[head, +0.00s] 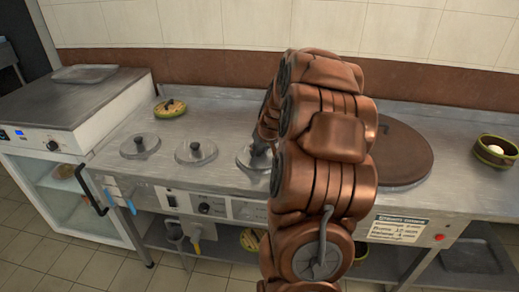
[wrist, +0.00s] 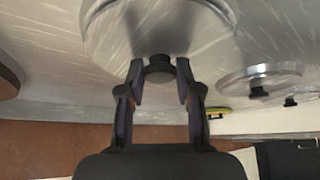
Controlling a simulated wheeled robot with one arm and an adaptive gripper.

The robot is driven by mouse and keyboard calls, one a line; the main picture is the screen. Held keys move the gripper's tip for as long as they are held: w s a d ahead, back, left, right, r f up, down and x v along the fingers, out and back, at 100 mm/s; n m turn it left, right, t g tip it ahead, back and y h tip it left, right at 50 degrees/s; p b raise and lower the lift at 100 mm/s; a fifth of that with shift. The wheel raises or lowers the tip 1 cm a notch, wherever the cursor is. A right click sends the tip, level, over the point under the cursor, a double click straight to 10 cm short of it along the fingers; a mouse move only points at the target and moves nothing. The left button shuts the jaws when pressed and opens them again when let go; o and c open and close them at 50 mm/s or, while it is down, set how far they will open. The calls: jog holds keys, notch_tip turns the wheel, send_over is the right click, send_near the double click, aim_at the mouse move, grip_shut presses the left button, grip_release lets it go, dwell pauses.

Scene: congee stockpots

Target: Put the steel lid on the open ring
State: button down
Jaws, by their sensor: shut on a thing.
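A round steel lid (head: 247,158) with a dark knob shows in the head view beside my arm, which covers its right part. It also shows large in the wrist view (wrist: 110,35). My gripper (head: 261,147) is shut on its knob, with one finger on each side of the knob in the wrist view (wrist: 159,68). I cannot tell whether the lid touches the counter. Two similar lids lie to its left, a middle one (head: 196,152) and a far left one (head: 140,147). No open ring is in sight; the area behind my arm is hidden.
A large brown round cover (head: 405,155) lies on the steel counter to the right. A bowl with a white item (head: 495,151) stands at the far right. A green-yellow dish (head: 170,109) stands at the back left. A white-sided unit (head: 72,115) adjoins on the left.

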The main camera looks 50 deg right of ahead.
jog(key=shift+f, duration=0.25)
jog(key=c, duration=1.1)
grip_release()
jog(key=shift+r, duration=0.1)
jog(key=v, duration=1.1)
dwell(0.5)
